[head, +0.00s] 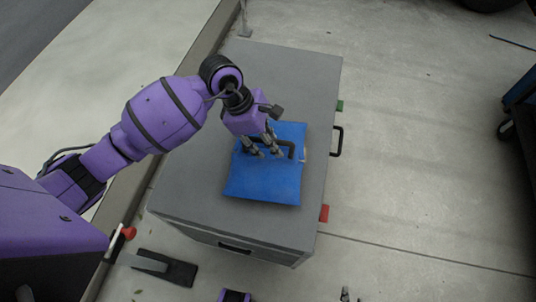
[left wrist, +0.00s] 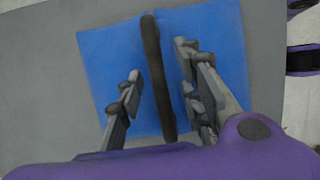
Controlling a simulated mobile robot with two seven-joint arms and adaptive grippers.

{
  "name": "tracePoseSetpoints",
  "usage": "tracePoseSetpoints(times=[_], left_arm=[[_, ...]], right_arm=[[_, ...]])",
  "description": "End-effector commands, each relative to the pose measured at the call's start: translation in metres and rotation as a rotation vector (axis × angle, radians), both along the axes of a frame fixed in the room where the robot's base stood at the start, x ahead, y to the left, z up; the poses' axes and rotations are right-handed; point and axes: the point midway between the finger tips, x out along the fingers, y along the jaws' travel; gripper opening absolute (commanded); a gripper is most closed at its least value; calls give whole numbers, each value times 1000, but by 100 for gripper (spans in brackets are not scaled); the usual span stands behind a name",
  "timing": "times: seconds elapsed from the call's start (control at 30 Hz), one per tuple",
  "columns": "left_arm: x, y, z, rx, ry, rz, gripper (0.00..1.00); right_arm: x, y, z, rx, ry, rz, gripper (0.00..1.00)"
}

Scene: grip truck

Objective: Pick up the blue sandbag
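The blue sandbag (head: 262,186) lies flat on top of a grey case (head: 190,190). A dark strap handle runs across the sandbag's middle; it shows in the left wrist view (left wrist: 153,75) between my fingers. My left gripper (head: 266,153) is over the sandbag with its fingers pointing down. In the left wrist view my left gripper (left wrist: 157,85) is open, one finger on each side of the handle and apart from it. The sandbag also fills the middle of that view (left wrist: 108,60). Of my right arm only a purple part shows at the bottom of the head view; its gripper fingers cannot be made out clearly.
The case has a black side handle (head: 337,141), a green tab (head: 340,105) and a red tab (head: 324,213) on its right side. A kerb runs along its left. A dark flat object (head: 165,268) lies on the ground at the front left. Concrete to the right is mostly clear.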

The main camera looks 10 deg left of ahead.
Motion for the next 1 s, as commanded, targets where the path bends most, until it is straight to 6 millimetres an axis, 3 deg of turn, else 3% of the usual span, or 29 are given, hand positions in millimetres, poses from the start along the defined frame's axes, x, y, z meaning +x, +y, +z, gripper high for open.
tracePoseSetpoints(times=[0.33, 0.6, 1.0], left_arm=[[0, 0, -1, -1, 0, 0, 34], [0, 0, -1, -1, -1, 0, 0], [0, 0, -1, -1, 0, 2, 0]], right_arm=[[6, 1, 0, 1, -9, 2, 27], [3, 1, 0, 1, -5, 1, 27], [-2, 0, -1, 0, 4, -2, 27]])
